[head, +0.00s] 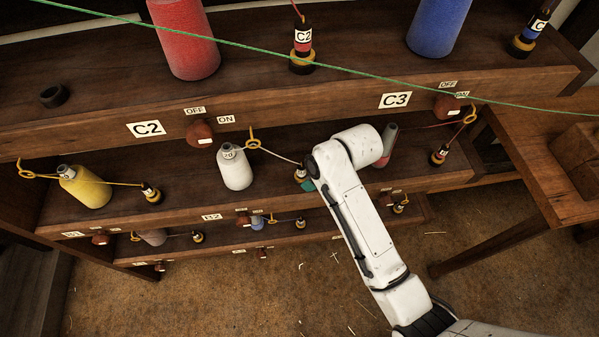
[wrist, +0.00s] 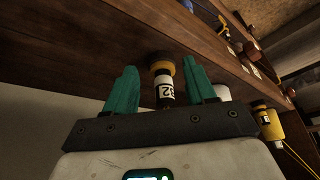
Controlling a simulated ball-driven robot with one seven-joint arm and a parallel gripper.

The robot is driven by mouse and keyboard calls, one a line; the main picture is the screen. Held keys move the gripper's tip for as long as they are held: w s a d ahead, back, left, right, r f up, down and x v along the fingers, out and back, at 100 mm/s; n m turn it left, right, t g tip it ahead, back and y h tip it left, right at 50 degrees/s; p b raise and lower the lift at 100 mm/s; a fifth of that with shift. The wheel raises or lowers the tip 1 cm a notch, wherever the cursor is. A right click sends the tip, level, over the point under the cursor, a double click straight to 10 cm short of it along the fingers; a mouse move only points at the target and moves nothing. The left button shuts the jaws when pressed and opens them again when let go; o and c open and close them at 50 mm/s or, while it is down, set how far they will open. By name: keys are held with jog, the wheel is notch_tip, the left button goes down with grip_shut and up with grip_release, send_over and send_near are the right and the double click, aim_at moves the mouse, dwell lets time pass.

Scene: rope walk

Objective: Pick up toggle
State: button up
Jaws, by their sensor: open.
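A toggle (wrist: 164,92) shows in the wrist view, dark with a yellow-brown collar and a white label that seems to read B2. It stands between the two teal fingers of my gripper (wrist: 160,65). The fingers are open, one on each side, with gaps visible; I see no contact. In the head view the same toggle (head: 300,173) is on the middle shelf, at the end of a pale cord, partly hidden by my arm. Only a bit of teal finger shows there beside it. Other similar toggles, such as one labelled C2 (head: 302,48), stand on the shelves.
A white bobbin (head: 236,168) stands left of the toggle and a yellow bobbin (head: 85,187) farther left. Red (head: 186,40) and blue (head: 438,25) bobbins are on the upper shelf. A green line (head: 240,46) crosses above. A wooden table (head: 525,150) is at right.

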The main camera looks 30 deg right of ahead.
aim_at(301, 165)
jog(key=w, duration=0.1)
jog(key=w+a+p, duration=0.1)
jog(key=w, duration=0.1)
jog(key=w+a, duration=0.1)
jog(key=shift+w+a+f, duration=0.15)
jog(key=shift+w+f, duration=0.15)
jog(key=shift+f, duration=0.25)
jog(key=shift+c, duration=0.3)
jog(key=c, duration=0.9)
jog(key=shift+r, duration=0.2)
